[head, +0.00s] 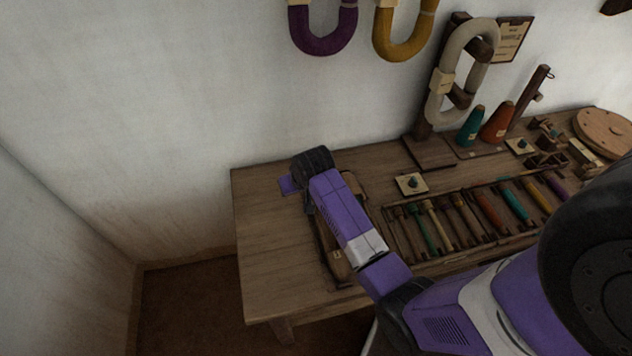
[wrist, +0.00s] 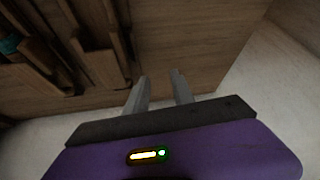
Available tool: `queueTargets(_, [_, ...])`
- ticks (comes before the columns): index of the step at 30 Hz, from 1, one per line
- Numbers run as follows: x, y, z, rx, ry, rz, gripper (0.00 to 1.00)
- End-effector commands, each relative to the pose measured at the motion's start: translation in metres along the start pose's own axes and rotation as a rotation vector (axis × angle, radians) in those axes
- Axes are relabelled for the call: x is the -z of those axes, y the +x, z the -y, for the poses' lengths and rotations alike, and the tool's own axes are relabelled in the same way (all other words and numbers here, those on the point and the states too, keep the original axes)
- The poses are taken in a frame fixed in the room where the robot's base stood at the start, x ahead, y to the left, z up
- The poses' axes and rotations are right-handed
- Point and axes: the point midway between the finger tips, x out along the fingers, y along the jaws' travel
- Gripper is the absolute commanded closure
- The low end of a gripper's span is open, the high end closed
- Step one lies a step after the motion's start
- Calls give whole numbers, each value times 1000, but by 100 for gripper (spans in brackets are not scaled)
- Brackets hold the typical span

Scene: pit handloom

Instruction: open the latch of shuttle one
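A long dark wooden piece (head: 328,248), which looks like a shuttle, lies on the left part of the table. My arm crosses over it and hides much of it. A small pale tag shows near its front end. I cannot tell its number or make out a latch. My gripper (wrist: 160,84) is open in the wrist view, with two grey fingers apart and only bare wood behind the gap. In the head view its fingertips are hidden behind my own arm. Dark wooden parts (wrist: 95,40) show at the upper left of the wrist view; I cannot tell what they are.
A rack (head: 388,228) of several coloured bobbins lies right of my forearm. A small plate with a dark knob (head: 411,184) sits behind it. A stand with a pale looped hank (head: 443,88) and cones (head: 497,122) are farther back. The table's left end (head: 262,230) is clear.

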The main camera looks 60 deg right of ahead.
Motion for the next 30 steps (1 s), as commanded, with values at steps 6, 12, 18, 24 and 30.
queueTargets(6, [60, -26, -50, -61, 107, 205, 71])
queueTargets(12, [39, -45, -65, -88, 159, 429, 71])
queueTargets(18, [26, -47, -68, -95, 171, 499, 71])
queueTargets(24, [12, -22, -70, -95, 171, 499, 71])
queueTargets(30, [-1, 3, -71, -95, 170, 497, 71])
